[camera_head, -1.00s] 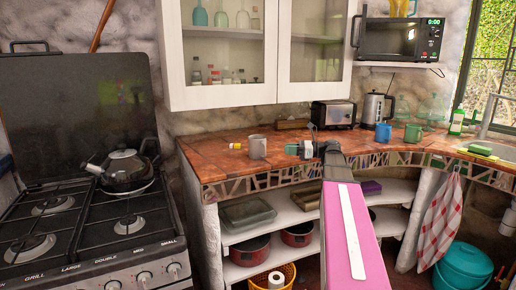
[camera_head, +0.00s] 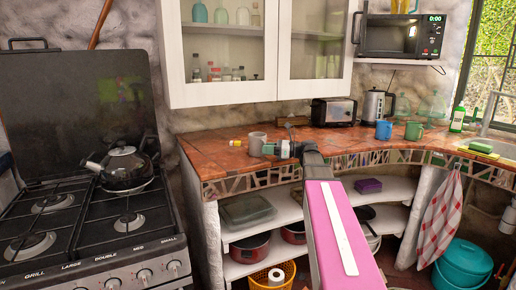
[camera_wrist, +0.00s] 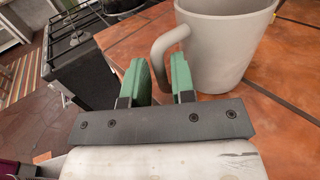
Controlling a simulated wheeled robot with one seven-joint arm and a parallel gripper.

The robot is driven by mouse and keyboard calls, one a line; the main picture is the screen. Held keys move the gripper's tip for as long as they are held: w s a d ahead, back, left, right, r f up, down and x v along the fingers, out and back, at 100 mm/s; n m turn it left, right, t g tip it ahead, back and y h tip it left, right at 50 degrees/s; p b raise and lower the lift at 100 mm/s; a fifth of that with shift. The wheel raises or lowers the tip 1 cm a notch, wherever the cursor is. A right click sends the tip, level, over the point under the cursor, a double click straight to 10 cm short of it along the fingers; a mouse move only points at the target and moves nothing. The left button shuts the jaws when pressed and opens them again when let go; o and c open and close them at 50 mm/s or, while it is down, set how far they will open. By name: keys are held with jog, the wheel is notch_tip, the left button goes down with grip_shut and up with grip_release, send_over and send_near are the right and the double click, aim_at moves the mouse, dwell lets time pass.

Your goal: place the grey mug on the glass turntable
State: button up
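The grey mug (camera_head: 256,142) stands upright on the tiled counter, left of my gripper (camera_head: 272,148) in the head view. In the wrist view, the mug (camera_wrist: 222,45) is just beyond my gripper (camera_wrist: 158,64), with its handle toward me. The green fingers are apart, with a gap between them. The handle's lower part shows between or just past the fingertips; I cannot tell if either finger touches it. I cannot make out the glass turntable clearly in either view.
A small yellow-and-white item (camera_head: 235,143) lies left of the mug. A toaster (camera_head: 334,111), a steel kettle (camera_head: 375,106), a blue mug (camera_head: 384,130) and a green mug (camera_head: 413,131) stand farther right. A hob with a black kettle (camera_head: 123,164) is left of the counter.

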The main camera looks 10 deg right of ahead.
jog(key=shift+w+a, duration=0.15)
jog(key=shift+a, duration=0.4)
grip_shut()
jog(key=shift+r, duration=0.1)
